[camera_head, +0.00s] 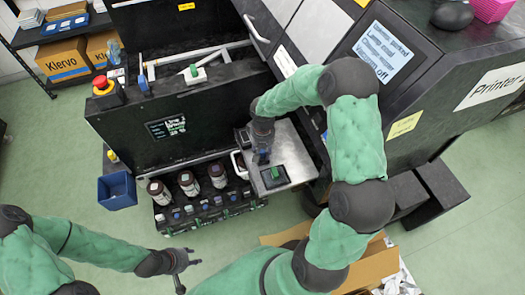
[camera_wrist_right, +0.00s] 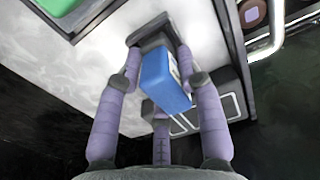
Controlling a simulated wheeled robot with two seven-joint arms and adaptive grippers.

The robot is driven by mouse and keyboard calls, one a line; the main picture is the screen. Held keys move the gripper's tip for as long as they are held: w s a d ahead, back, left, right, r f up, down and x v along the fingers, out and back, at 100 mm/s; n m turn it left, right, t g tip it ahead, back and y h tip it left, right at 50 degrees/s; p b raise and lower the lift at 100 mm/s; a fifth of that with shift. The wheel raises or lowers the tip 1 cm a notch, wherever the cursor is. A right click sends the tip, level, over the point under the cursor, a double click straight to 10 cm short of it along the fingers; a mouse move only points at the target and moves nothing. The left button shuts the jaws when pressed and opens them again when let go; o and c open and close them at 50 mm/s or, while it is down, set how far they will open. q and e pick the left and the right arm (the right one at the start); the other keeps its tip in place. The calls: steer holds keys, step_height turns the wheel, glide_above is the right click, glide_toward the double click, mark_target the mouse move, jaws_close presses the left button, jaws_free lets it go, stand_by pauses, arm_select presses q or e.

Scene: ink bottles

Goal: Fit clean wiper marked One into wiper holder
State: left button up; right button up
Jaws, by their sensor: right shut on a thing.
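My right gripper (camera_wrist_right: 160,75) is shut on a blue block (camera_wrist_right: 165,80), which I take to be the wiper. Part of a pale label shows on its side, but I cannot read it. In the head view the right gripper (camera_head: 263,155) is over a light metal plate (camera_head: 296,160), and the block is hard to make out there. A black frame with a green pad (camera_head: 274,174) lies on the plate near the gripper; its edge shows in the wrist view (camera_wrist_right: 62,6). I cannot tell which part is the wiper holder. My left gripper (camera_head: 186,271) is open and empty at the lower left.
Brown bottles (camera_head: 189,184) with white caps stand in a black rack left of the plate. A blue bin (camera_head: 117,190) hangs beside it. A printer with a lit screen (camera_head: 382,52) stands at the right. A cardboard box (camera_head: 372,268) is at the bottom. Open floor lies at the left.

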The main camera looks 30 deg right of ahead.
steer(key=shift+s+a+f, duration=0.1)
steer(key=shift+f, duration=0.15)
steer(key=o, duration=1.2)
steer(key=shift+f, duration=0.1)
steer(key=shift+r+p, duration=2.95)
steer(key=shift+r, duration=1.25)
steer(key=shift+f, duration=0.1)
